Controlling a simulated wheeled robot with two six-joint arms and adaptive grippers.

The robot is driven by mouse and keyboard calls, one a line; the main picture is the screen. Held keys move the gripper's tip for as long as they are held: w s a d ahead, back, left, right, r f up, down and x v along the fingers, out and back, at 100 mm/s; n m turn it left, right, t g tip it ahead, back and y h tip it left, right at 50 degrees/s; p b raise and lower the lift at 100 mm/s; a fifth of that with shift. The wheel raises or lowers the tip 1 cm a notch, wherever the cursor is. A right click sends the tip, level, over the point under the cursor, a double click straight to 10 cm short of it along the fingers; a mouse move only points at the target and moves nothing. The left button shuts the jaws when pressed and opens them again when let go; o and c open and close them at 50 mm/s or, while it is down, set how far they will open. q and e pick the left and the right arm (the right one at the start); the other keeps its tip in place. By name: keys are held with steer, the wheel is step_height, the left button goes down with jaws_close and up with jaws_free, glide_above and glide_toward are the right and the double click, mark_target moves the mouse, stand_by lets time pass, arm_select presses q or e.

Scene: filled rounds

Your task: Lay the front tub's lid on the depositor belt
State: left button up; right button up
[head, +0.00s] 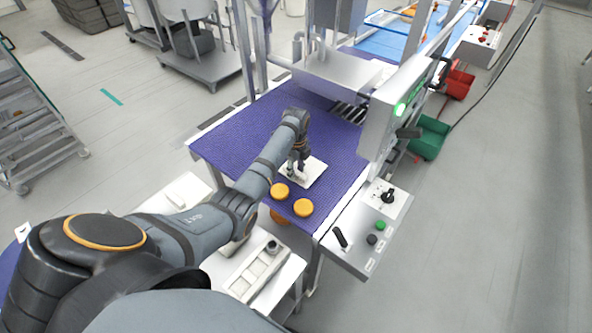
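A white square lid (314,172) is at the near end of the purple depositor belt (235,145) and looks flat on or just above it. My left gripper (297,172) points down over the lid's left part, and its fingers cover some of it. The fingers are too small to tell whether they grip the lid or stand open. A white open tub (250,284) with several compartments stands on the white table (213,265) at the front. My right gripper is out of view.
Two orange rounds (280,191) (303,207) are near the belt's near edge, close to the lid. A control panel (365,228) with a black lever and buttons borders the belt's right side. A steel hopper (335,85) stands over the belt further back. The belt's left part is bare.

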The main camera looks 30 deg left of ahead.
arm_select(q)
steer(key=shift+d, duration=0.15)
steer(key=shift+r, duration=0.25)
step_height(320, 180, up, 12)
steer(key=shift+b, duration=0.4)
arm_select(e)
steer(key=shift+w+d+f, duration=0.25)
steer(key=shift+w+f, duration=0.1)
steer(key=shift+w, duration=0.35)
arm_select(q)
steer(key=shift+f, duration=0.1)
